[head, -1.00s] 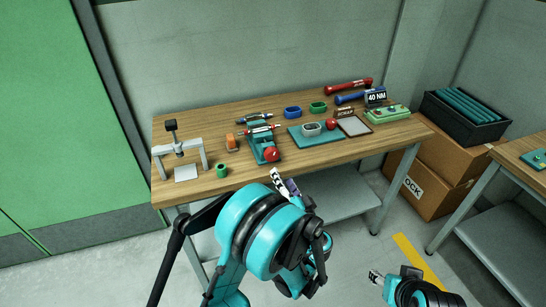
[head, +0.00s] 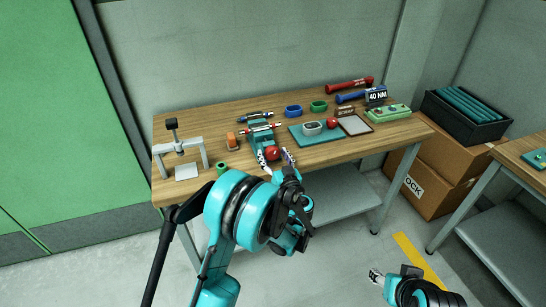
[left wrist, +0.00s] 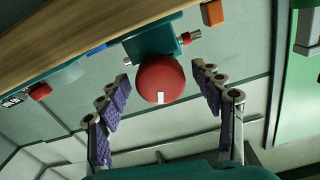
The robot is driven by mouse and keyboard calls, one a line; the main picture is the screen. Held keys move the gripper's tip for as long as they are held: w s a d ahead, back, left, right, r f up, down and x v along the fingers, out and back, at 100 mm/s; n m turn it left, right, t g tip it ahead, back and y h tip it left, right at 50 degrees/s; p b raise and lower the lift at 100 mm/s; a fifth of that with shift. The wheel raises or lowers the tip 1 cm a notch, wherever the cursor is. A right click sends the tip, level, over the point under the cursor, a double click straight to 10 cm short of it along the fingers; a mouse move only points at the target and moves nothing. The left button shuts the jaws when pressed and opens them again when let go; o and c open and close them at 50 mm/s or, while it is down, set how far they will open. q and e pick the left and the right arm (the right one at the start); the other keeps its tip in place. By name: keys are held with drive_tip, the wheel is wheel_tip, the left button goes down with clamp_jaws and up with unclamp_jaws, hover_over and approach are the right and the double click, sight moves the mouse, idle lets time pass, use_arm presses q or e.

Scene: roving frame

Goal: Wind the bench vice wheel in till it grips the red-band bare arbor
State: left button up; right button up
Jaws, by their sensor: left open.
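The teal bench vice (head: 259,139) stands near the front edge of the wooden bench, its red wheel (head: 274,153) facing me. A bare arbor with red bands (head: 276,126) lies across the vice's jaws; its ends also show in the left wrist view (left wrist: 184,38). I cannot tell how tightly the jaws hold it. My left gripper (head: 276,158) is open, with one finger on each side of the wheel. In the left wrist view the wheel (left wrist: 160,80) sits between the spread fingers, apart from both. My right gripper (head: 376,276) is low over the floor, away from the bench.
A blue-banded arbor (head: 255,115) lies behind the vice. An orange block (head: 231,140) and a grey press (head: 182,150) stand to its left. A teal mat (head: 300,137) with a grey part lies to its right. A green cup (head: 221,167) stands near the front edge.

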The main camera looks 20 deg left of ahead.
use_arm(q)
drive_tip(key=shift+w+a, duration=0.15)
drive_tip(key=c, duration=1.2)
drive_tip(key=shift+o, duration=0.2)
drive_tip(key=shift+m, duration=0.3)
drive_tip(key=m, duration=1)
